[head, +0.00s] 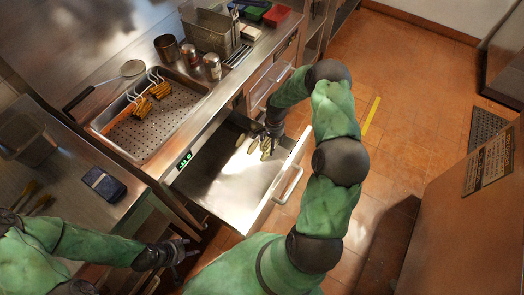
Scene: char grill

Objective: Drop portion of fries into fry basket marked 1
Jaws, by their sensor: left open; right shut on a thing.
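A metal drawer (220,185) stands open below the counter. Several pale, elongated pieces that look like fries (253,145) are in its far part. My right gripper (268,147) reaches down into the drawer and is shut on a portion of these fries; its fingers are partly hidden and small. My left gripper (184,251) is open and empty, low at the front, apart from the counter and drawer. Two orange-handled items, seemingly fry basket handles (149,90), stand at the perforated fryer well (185,105). No number 1 mark is readable.
A skimmer (130,69) lies by the well's far left edge. A dark blue device (103,183) lies on the left counter. The orange floor at right is mostly clear.

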